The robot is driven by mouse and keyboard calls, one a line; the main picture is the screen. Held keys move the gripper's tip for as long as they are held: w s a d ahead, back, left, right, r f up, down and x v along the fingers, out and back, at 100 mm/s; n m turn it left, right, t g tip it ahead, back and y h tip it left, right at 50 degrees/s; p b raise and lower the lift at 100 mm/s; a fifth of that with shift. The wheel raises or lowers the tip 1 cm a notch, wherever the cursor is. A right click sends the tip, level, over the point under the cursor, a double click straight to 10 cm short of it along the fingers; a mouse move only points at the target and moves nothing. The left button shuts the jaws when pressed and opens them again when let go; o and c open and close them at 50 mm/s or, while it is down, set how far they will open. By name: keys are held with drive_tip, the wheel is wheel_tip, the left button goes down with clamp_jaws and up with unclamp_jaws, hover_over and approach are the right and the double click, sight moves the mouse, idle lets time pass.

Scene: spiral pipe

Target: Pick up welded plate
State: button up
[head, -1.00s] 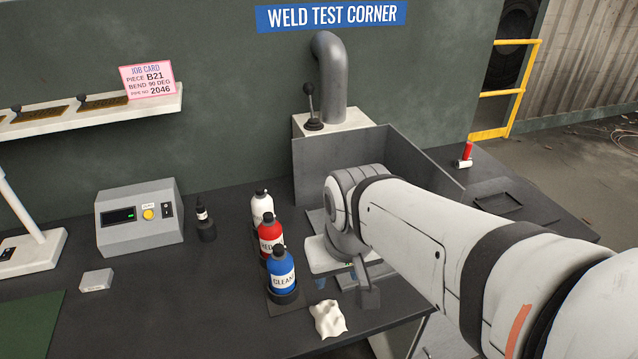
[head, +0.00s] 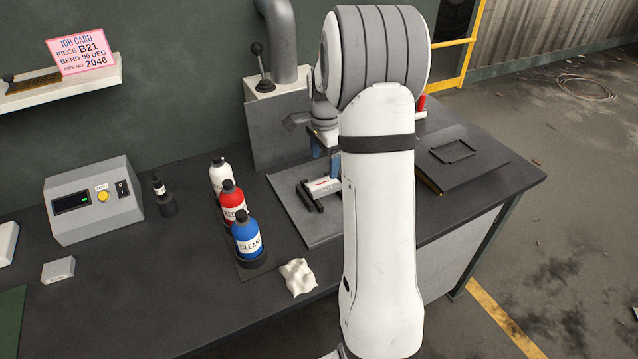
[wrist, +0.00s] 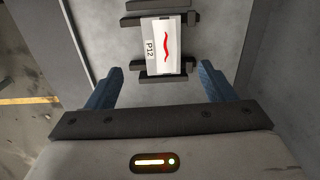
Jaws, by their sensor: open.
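The welded plate (wrist: 160,48) is a small light plate marked P12 with a wavy red line. It rests across two dark bars (wrist: 160,74) in the wrist view. In the head view the plate (head: 322,186) lies on its stand inside the grey booth, partly behind my arm. In the head view my gripper (head: 328,160) is just above and behind the plate, pointing down, and partly hidden by my arm.
Red, white and blue bottles (head: 247,238) stand left of the booth, with a crumpled cloth (head: 298,277) in front. The booth's grey back wall (head: 280,130) rises close behind my gripper. A dark flat case (head: 465,160) lies to the right.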

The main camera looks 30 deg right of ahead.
sight(323, 184)
drive_tip(key=shift+w+d+f, duration=0.1)
drive_tip(key=shift+d+f, duration=0.05)
drive_tip(key=shift+f, duration=0.3)
wheel_tip(323, 184, down, 7)
drive_tip(key=shift+w+f+p, duration=0.1)
drive_tip(key=shift+p, duration=0.6)
drive_tip(key=c, duration=1.5)
